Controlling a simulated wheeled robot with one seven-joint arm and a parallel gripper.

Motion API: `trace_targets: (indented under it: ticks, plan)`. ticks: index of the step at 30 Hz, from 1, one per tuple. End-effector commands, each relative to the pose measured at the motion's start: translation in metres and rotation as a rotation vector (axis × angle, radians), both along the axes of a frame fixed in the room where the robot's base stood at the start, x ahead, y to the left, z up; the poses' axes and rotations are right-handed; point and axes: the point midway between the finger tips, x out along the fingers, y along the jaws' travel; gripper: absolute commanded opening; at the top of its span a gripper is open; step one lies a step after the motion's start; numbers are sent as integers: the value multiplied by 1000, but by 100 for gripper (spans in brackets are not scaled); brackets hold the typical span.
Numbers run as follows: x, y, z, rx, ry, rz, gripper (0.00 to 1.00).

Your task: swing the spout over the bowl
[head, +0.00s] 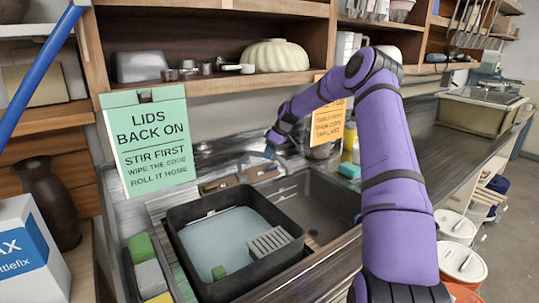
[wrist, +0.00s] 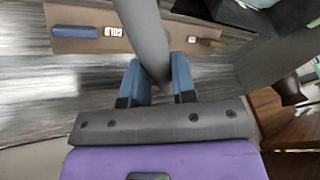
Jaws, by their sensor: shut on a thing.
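The grey spout (wrist: 145,35) runs down between the blue fingers of my gripper (wrist: 158,84) in the wrist view, and the fingers are shut on it. In the head view my gripper (head: 275,146) is at the back of the sink, above the tap's brown base plate (head: 222,183); the spout is hard to make out there. The sink bowl (head: 318,208) is empty in its visible right part, with a drain in its floor. A black tub (head: 268,279) of pale blue liquid stands to its left.
A green sign (head: 149,140) stands behind the tub on the left. Sponges (head: 150,277) lie left of the tub. An orange sign (head: 328,123) and bottles stand behind the sink. Lidded buckets (head: 461,262) stand at right. The tap plate has a blue cold handle (wrist: 75,31) in the wrist view.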

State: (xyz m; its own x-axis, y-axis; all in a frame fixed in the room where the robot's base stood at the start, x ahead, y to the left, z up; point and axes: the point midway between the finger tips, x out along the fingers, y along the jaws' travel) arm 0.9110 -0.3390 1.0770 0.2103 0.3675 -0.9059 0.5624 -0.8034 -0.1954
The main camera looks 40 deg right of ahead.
Motion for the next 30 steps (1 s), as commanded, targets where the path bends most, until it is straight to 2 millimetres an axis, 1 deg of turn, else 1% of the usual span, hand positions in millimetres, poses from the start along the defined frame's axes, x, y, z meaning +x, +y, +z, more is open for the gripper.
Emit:
trace_targets:
  ticks: [7,8,9,10,11,20,23,30]
  plan:
    - [0,0,0,-1,0,-1,0]
    - [0,0,0,-1,0,-1,30]
    - [0,0,0,-1,0,-1,39]
    - [0,0,0,-1,0,-1,46]
    - [0,0,0,-1,0,-1,51]
    - [0,-1,2,-1,0,-1,51]
    - [-2,-4,9,-2,-2,-3,51]
    - [-10,-18,43,-2,-2,-3,51]
